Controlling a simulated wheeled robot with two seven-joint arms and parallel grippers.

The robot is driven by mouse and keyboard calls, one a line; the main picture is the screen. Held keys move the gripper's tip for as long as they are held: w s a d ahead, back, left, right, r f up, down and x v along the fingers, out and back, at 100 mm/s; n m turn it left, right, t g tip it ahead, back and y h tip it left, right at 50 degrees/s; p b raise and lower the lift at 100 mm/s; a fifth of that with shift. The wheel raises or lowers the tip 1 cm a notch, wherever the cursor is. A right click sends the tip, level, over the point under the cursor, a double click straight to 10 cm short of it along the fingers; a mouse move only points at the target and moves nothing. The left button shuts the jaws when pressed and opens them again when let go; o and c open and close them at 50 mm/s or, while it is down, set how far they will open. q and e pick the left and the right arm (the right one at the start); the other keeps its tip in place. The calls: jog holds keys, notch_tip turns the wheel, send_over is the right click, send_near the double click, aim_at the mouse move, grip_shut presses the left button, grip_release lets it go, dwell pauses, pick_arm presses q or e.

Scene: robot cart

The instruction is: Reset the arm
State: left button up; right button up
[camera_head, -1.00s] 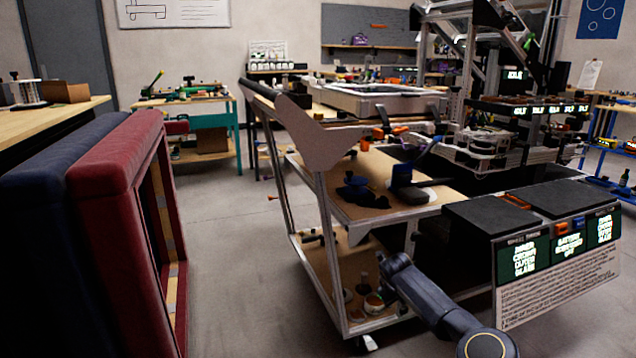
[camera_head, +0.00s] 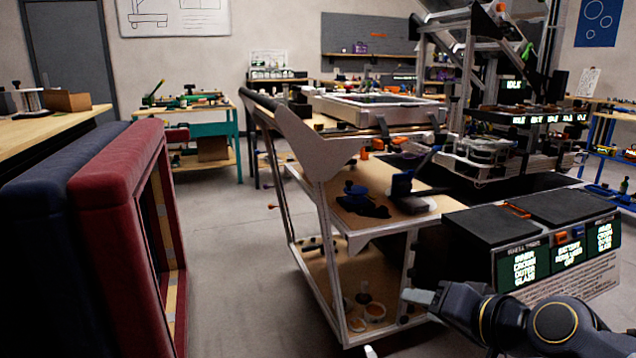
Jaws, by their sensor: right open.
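My right arm enters at the lower right. Its dark gripper (camera_head: 394,324) is open, with two pale fingertips spread apart and nothing between them. It is in front of the lower right corner of the robot cart (camera_head: 322,215); I cannot tell whether it touches the cart. Part of the lower gripper finger is cut off by the bottom edge. My left gripper is out of view.
A black-topped station (camera_head: 492,232) with lit green panels stands close behind my right arm. Red (camera_head: 105,195) and navy (camera_head: 40,225) padded frames stand at the left. Small round parts (camera_head: 374,312) lie on the cart's lower shelf. The floor between frames and cart is clear.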

jog(key=s+d+f+n+g+h, duration=0.1)
jog(key=s+d+f+g, duration=0.15)
jog(key=s+f, duration=0.6)
jog(key=s+d+f+n+g+h, duration=0.1)
jog(key=s+f+g, duration=0.2)
jog(key=s+f, duration=0.55)
jog(key=s+r+p, duration=0.3)
jog(key=r+p, duration=3.5)
jog(key=r, duration=0.2)
jog(key=shift+a+r, duration=0.15)
jog(key=shift+r, duration=0.15)
